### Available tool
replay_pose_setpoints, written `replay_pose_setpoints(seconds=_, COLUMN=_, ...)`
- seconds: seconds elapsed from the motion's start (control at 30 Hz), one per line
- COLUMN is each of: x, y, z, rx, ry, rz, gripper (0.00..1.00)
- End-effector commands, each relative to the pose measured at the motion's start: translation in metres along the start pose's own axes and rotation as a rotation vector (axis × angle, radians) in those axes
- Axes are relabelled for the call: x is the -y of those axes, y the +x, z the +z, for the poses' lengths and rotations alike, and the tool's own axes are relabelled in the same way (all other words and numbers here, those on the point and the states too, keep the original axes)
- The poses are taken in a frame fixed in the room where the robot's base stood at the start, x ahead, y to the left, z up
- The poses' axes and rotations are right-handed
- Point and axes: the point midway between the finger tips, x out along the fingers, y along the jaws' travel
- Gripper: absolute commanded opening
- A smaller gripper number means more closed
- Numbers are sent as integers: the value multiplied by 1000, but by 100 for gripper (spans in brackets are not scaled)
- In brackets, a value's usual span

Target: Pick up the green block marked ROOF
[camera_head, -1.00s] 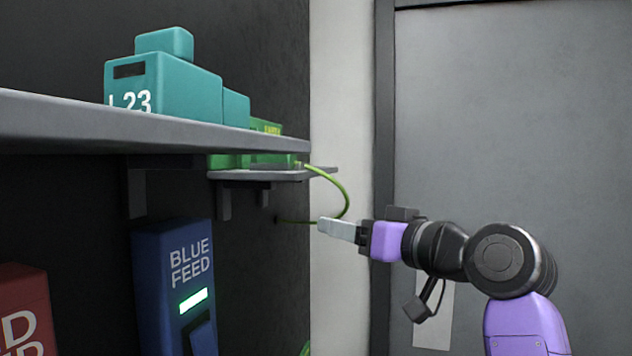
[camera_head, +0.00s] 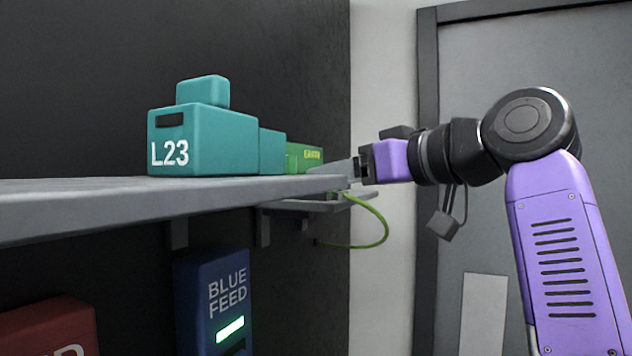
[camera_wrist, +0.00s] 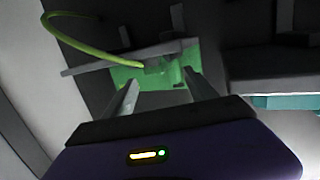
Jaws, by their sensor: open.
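In the wrist view a green surface (camera_wrist: 128,77) lies beyond my fingers, with no readable mark. My gripper (camera_head: 325,168) is at the shelf's far end, just right of the green block. In the wrist view my gripper (camera_wrist: 160,76) has its two fingers spread, with nothing seen held between them.
A teal block marked L23 (camera_head: 205,140) sits on the grey shelf (camera_head: 120,205). A smaller bracket shelf (camera_head: 350,202) lies beyond, with a green-yellow cable (camera_head: 384,225) looping below. A blue unit marked BLUE FEED (camera_head: 195,300) and a red unit (camera_head: 50,335) are underneath.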

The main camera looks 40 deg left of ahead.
Motion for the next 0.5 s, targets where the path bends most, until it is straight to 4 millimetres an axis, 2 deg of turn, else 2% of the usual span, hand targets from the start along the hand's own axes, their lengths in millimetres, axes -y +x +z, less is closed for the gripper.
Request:
replay_pose_setpoints(seconds=0.2, x=0, y=29, z=-1, rx=1, ry=2, rz=-1, gripper=66)
replay_pose_setpoints(seconds=0.5, x=0, y=36, z=2, rx=0, ry=0, rz=1, gripper=66)
